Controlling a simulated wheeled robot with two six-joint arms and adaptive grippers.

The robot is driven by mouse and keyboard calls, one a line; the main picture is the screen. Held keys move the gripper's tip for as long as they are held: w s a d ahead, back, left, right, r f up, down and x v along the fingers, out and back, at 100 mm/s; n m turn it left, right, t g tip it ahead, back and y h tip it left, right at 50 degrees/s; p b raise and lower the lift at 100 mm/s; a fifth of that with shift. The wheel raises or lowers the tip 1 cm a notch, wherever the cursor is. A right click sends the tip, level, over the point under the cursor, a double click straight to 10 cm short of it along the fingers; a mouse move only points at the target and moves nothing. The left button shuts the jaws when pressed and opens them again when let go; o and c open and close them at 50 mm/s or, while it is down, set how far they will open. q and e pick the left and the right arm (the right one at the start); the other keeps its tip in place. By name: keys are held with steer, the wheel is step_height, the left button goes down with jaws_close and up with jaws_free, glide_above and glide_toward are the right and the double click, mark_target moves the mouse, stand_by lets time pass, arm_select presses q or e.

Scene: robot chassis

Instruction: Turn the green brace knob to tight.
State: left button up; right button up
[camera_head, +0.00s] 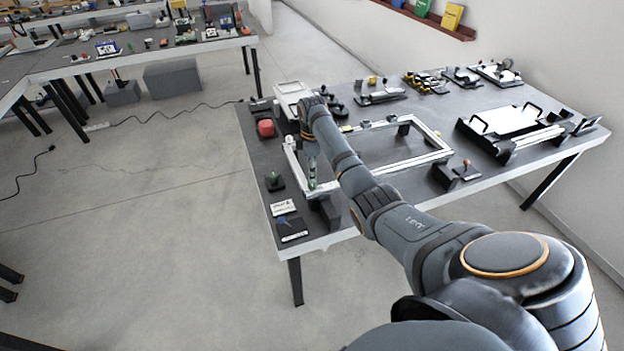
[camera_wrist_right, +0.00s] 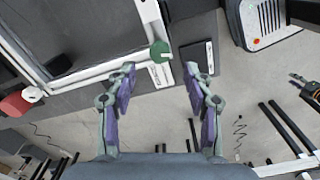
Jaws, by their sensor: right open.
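A round green knob (camera_wrist_right: 160,51) with a white mark sits at the corner of a pale rectangular frame (camera_wrist_right: 105,64) in the right wrist view. In the head view, the frame (camera_head: 437,140) lies on the grey table, and green shows at its near left corner (camera_head: 312,174). My right gripper (camera_wrist_right: 159,70) is open and empty. Its two fingers are on either side of the knob's line, with the knob just beyond the fingertips and no visible contact. In the head view my right arm hides part of the frame. My left gripper is not in view.
A red object (camera_head: 265,128) is on the table's left side. A small black base with a green top (camera_head: 274,181) and a dark block with a blue part (camera_head: 291,228) are near the left edge.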

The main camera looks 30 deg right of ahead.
mark_target(312, 185)
step_height(312, 185, down, 6)
steer(key=shift+r, duration=0.15)
steer(key=shift+c, duration=0.3)
jaws_close()
